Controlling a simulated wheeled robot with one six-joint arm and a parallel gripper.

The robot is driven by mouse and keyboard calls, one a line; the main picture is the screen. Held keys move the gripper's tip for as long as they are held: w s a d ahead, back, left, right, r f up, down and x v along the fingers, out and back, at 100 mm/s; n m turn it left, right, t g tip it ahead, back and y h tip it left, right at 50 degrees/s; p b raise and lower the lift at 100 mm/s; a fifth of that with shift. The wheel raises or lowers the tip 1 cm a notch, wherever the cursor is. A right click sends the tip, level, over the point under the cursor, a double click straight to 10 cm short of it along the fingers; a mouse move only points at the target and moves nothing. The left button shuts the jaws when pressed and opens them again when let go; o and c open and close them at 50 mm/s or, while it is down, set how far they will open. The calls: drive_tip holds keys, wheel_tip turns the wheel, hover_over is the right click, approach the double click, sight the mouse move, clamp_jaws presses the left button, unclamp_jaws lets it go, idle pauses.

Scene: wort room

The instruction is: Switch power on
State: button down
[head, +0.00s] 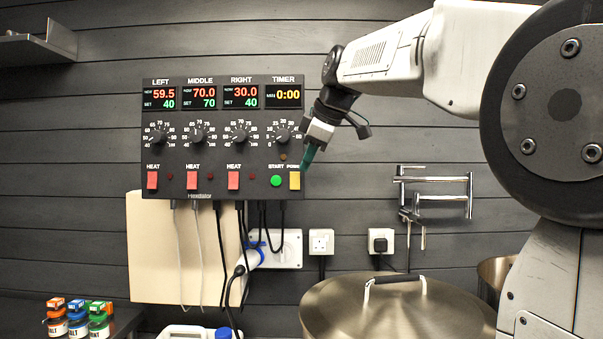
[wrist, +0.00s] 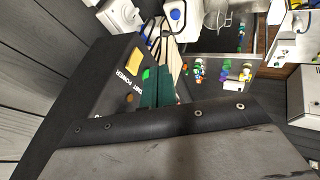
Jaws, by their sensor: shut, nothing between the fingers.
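The black control panel (head: 215,185) hangs on the wall, with its number displays lit. The yellow power switch (head: 295,181) is at its lower right corner, beside the round green start button (head: 276,181). My gripper (head: 308,164) is shut and empty, its green fingertips just above and right of the power switch; I cannot tell whether they touch it. In the wrist view the power switch (wrist: 133,61) and start button (wrist: 146,73) lie beyond the green fingers (wrist: 157,92). Which way the switch is tipped is too small to tell.
Three red heat switches (head: 193,180) and several black knobs (head: 240,135) are on the same panel. Cables hang below it to wall sockets (head: 288,249). A metal rack (head: 433,197) is at the right, above a large lidded pot (head: 400,310). Small jars (head: 77,322) stand lower left.

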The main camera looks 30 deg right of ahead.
drive_tip(key=v, duration=0.3)
drive_tip(key=a+v, duration=0.1)
drive_tip(key=v, duration=0.1)
drive_tip(key=shift+s, duration=0.35)
drive_tip(key=s+a+f+m+g, duration=0.1)
drive_tip(key=s+f+m, duration=0.1)
drive_tip(key=f+m, duration=0.35)
drive_tip(key=s+a+f+m+g, duration=0.1)
drive_tip(key=s+f+m+g, duration=0.1)
drive_tip(key=f, duration=0.6)
drive_tip(key=s+a+f+m+g, duration=0.1)
drive_tip(key=s+a+f, duration=0.4)
drive_tip(key=s+f, duration=0.6)
drive_tip(key=s+a+f+m+g, duration=0.1)
drive_tip(key=s+a+f+g, duration=0.1)
drive_tip(key=s+a+f, duration=0.4)
drive_tip(key=s+f, duration=0.4)
drive_tip(key=f, duration=0.3)
drive_tip(key=shift+s+f+m, duration=0.3)
drive_tip(key=shift+s+m, duration=0.05)
drive_tip(key=shift+s, duration=0.05)
